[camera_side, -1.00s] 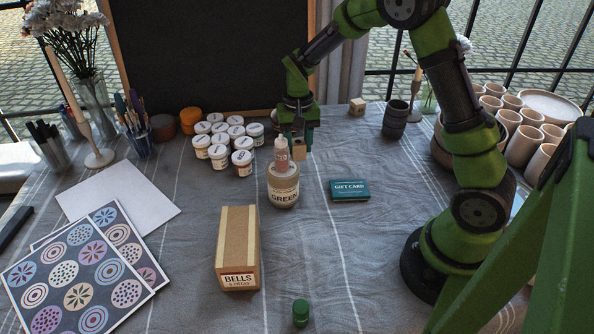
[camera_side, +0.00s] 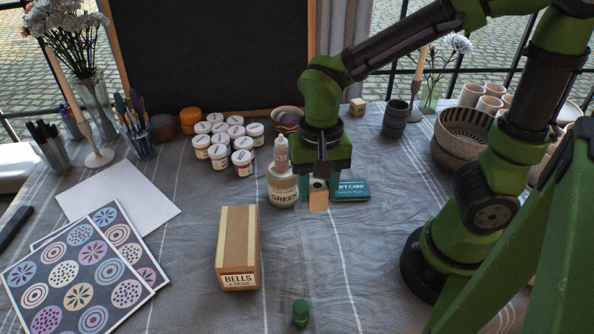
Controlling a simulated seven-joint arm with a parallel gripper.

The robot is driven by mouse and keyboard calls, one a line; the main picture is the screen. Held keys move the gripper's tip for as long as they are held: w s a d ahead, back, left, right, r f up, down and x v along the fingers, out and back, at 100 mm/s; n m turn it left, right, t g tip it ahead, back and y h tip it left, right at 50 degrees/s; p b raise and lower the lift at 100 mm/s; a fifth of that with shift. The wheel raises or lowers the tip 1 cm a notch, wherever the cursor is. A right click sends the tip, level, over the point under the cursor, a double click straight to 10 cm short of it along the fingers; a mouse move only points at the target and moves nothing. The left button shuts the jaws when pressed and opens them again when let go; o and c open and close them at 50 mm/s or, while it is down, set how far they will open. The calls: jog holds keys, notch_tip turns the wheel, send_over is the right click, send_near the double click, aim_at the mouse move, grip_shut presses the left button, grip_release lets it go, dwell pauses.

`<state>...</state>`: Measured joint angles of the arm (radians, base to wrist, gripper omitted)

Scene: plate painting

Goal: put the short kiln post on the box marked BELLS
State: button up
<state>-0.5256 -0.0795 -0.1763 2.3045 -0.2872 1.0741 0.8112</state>
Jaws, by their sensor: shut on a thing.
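The short kiln post, a small tan block with a dark hole in its top (camera_side: 318,201), is between the fingers of my gripper (camera_side: 319,185). My gripper is shut on it, with the fingers pointing down. The box marked BELLS (camera_side: 238,240) is a long brown cardboard box with a white label at its near end. It lies on the cloth to the left of and nearer than my gripper. Its top is bare. The post is apart from the box. I cannot tell how high it is above the cloth.
A gift card box (camera_side: 352,193) lies just right. A green-capped bottle (camera_side: 300,312) stands near the front. Another tan block (camera_side: 357,107) sits at the back. White paint jars (camera_side: 219,156) stand behind left.

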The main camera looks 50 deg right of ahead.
jog(key=s+a+r, duration=0.2)
jog(key=s+a, duration=0.2)
send_over(236, 234)
jog(key=shift+s+d+f, duration=0.25)
jog(key=shift+s+f, duration=0.05)
jog(key=shift+f, duration=0.2)
jog(key=shift+w+a+f, duration=0.1)
jog(key=shift+w+f, duration=0.05)
jog(key=shift+f, duration=0.75)
jog(key=shift+w+a+f, duration=0.1)
jog(key=shift+f, duration=0.8)
jog(key=shift+f, duration=0.1)
jog(key=o, duration=1.1)
